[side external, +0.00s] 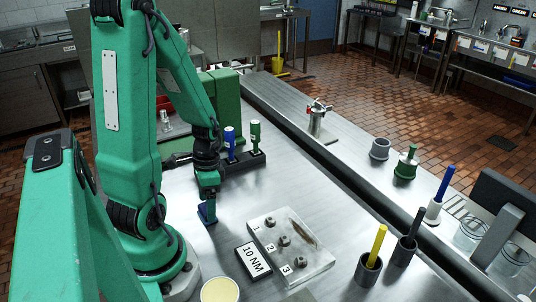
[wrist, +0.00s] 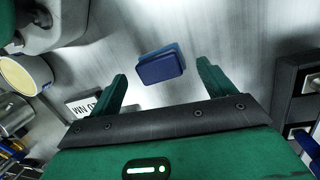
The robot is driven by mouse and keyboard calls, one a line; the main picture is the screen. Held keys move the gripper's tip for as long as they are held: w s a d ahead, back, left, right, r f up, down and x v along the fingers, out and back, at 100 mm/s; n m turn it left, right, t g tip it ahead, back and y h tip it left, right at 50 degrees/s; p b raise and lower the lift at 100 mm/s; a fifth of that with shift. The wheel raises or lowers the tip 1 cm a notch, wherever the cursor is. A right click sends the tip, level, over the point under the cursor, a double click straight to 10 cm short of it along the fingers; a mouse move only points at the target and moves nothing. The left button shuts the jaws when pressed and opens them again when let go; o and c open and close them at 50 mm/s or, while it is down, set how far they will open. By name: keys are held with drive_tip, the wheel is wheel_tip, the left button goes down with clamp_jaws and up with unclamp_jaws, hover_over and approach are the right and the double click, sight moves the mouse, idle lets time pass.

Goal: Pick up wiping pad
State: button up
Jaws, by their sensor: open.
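The wiping pad is a small blue block (wrist: 162,68) lying on the steel table, seen in the wrist view between my two green fingers with a gap on each side. In the side external view the blue pad (side external: 208,214) shows just under my gripper (side external: 207,200). My gripper is open, with its fingers pointing toward the table, and it holds nothing. Whether the fingertips are level with the pad or above it is hard to tell.
A pale plate (side external: 262,222) numbered 1 to 3 carries bolts and a brown smear. A 10 NM card (side external: 253,259) lies beside it. A cream-topped round tub (side external: 220,290) stands in front. A dark holder (side external: 245,160) with blue and green handles stands behind my gripper.

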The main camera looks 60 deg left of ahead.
drive_tip(key=shift+f, duration=0.5)
drive_tip(key=c, duration=1.1)
